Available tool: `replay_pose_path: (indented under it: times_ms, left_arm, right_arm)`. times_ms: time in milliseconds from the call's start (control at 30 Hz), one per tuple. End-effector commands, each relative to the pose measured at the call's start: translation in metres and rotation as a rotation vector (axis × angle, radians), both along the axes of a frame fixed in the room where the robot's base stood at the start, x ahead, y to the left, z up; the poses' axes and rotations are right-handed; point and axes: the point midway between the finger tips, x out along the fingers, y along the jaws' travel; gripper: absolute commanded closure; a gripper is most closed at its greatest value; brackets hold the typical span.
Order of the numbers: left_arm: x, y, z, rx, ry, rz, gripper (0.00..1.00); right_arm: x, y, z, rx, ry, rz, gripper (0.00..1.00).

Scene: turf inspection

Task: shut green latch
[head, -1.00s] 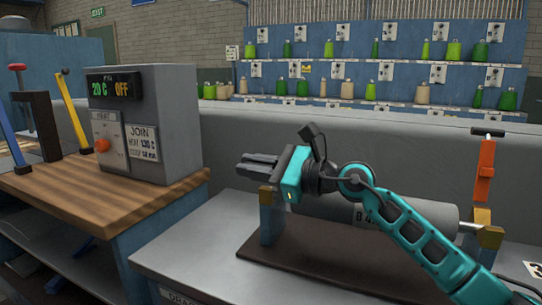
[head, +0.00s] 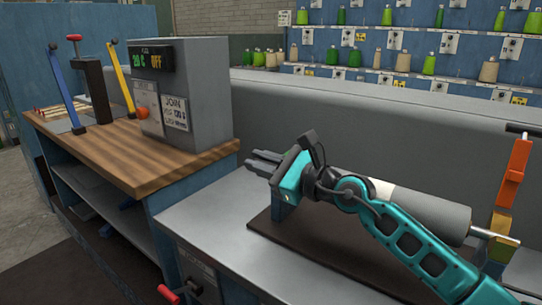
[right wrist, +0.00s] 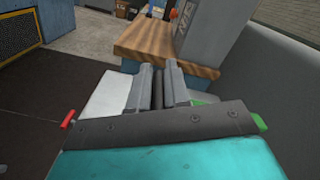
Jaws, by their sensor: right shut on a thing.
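My right gripper (head: 264,162) is at the left end of the roller (head: 425,212) on the dark base plate. Its fingers point left, and they are closed around a narrow dark bar (right wrist: 157,90) in the right wrist view. A small bit of green (right wrist: 203,97) shows beside the fingers there, probably the green latch, which is mostly hidden by the gripper. At the roller's right end an orange latch (head: 514,172) with a dark crossbar stands upright. My left gripper is not in view.
A wooden bench (head: 110,155) at the left holds a grey control box (head: 200,90) and upright blue and yellow levers. A long grey panel (head: 370,115) runs behind the metal table (head: 205,220). A red handle (head: 168,294) sticks out at the front.

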Motion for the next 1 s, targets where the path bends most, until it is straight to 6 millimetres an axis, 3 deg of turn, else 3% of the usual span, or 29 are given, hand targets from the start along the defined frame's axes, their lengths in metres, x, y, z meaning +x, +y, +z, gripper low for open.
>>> replay_pose_path:
  times_ms: [567,600,867,1000]
  left_arm:
    - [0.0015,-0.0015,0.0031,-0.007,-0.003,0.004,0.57]
    - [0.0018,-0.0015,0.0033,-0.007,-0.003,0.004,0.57]
    - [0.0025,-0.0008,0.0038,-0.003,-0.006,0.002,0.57]
    - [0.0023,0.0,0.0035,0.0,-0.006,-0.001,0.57]
  right_arm:
    - [0.0008,0.0039,-0.0069,-0.006,0.007,-0.002,1.0]
    - [0.0008,0.0039,-0.007,-0.006,0.007,-0.002,0.82]
    - [0.0016,0.0028,-0.0068,-0.007,0.007,-0.005,0.58]
    - [0.0016,0.0028,-0.0059,-0.005,0.005,-0.005,0.58]
